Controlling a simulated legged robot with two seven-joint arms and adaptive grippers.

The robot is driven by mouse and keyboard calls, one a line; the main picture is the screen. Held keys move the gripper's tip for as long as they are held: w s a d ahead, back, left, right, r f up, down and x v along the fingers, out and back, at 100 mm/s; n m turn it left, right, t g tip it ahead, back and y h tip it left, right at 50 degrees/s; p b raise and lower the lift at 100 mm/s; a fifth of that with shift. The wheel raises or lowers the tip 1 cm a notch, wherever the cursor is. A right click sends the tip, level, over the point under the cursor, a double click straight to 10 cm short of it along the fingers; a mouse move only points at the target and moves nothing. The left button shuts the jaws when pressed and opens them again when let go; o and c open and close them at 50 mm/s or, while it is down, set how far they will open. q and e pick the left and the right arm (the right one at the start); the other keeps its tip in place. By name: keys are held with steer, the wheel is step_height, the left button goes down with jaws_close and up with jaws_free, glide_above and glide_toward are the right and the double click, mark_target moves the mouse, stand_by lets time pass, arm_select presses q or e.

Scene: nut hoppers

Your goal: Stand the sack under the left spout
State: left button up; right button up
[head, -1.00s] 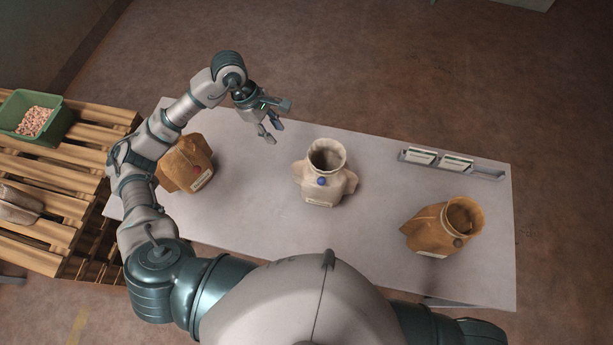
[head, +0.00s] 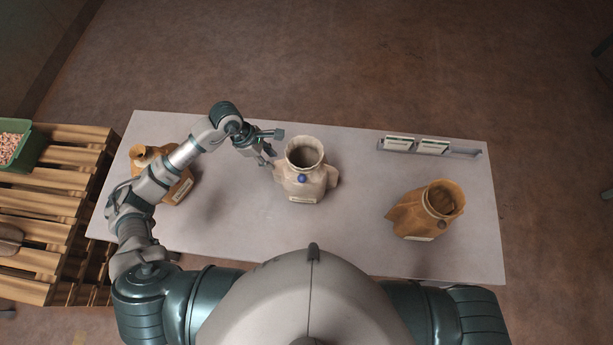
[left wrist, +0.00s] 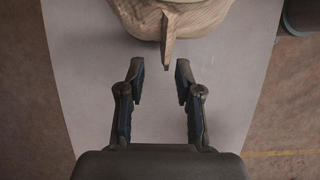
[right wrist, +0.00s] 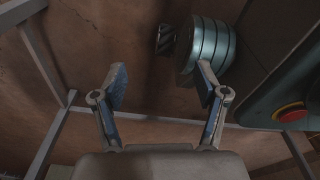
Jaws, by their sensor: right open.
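A pale open-topped sack (head: 309,180) with a blue round button stands upright near the middle of the table. My left gripper (head: 271,147) is open and empty, just left of this sack. In the left wrist view the open fingers (left wrist: 160,70) point at a protruding corner of the pale sack (left wrist: 180,22), which lies just beyond the fingertips. A brown sack (head: 178,188) stands at the table's left, partly hidden by my left arm. Another brown open sack (head: 420,210) stands at the right. My right gripper (right wrist: 162,82) is open and empty. No spout is visible.
A grey table (head: 345,245) carries the sacks, with bare room between them. A narrow rack (head: 463,152) with cards lies along its far right edge. At left, wooden pallets (head: 60,165) hold a green bin (head: 28,158) of nuts. Metal frame bars (right wrist: 45,55) surround my right gripper.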

arm_select(q)
steer(key=x, duration=0.4)
steer(key=shift+s+a+f, duration=0.2)
steer(key=shift+s+a, duration=0.05)
steer(key=shift+s, duration=0.05)
arm_select(e)
steer(key=shift+s+a+f, duration=0.15)
steer(key=shift+s, duration=0.95)
arm_select(q)
steer(key=shift+d, duration=0.15)
steer(key=c, duration=0.6)
steer(key=shift+d, duration=0.2)
jaws_close()
arm_select(e)
steer(key=shift+d, duration=0.2)
arm_select(q)
steer(key=shift+a+r, duration=0.1)
steer(key=shift+r, duration=0.05)
